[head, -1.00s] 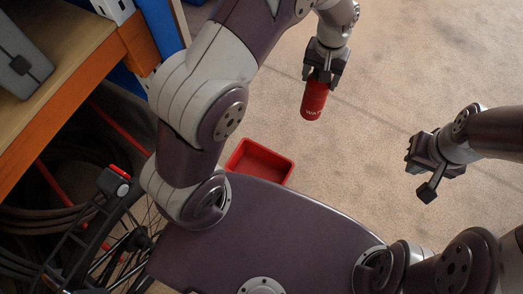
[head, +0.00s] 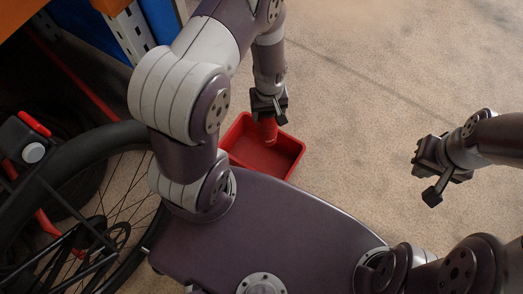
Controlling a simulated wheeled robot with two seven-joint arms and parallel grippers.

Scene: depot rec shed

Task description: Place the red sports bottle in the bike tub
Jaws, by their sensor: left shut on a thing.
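The red sports bottle (head: 268,130) is in my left gripper (head: 268,108), which is shut on its upper part. The bottle hangs below the gripper and overlaps the red tub (head: 299,160) in the head view. I cannot tell how high the bottle is above the tub floor, or whether it touches it. The tub is an open, rectangular red tray on the floor, just beyond my base; its left part is partly hidden by my arm. My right gripper (head: 428,172) is at the right, away from the tub, with its fingers apart and nothing between them.
A bicycle wheel (head: 100,148) with a black tyre stands at the left, close to my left arm. A shelf with a blue and white upright (head: 128,35) is at the upper left. The carpeted floor (head: 370,90) is clear to the right of the tub.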

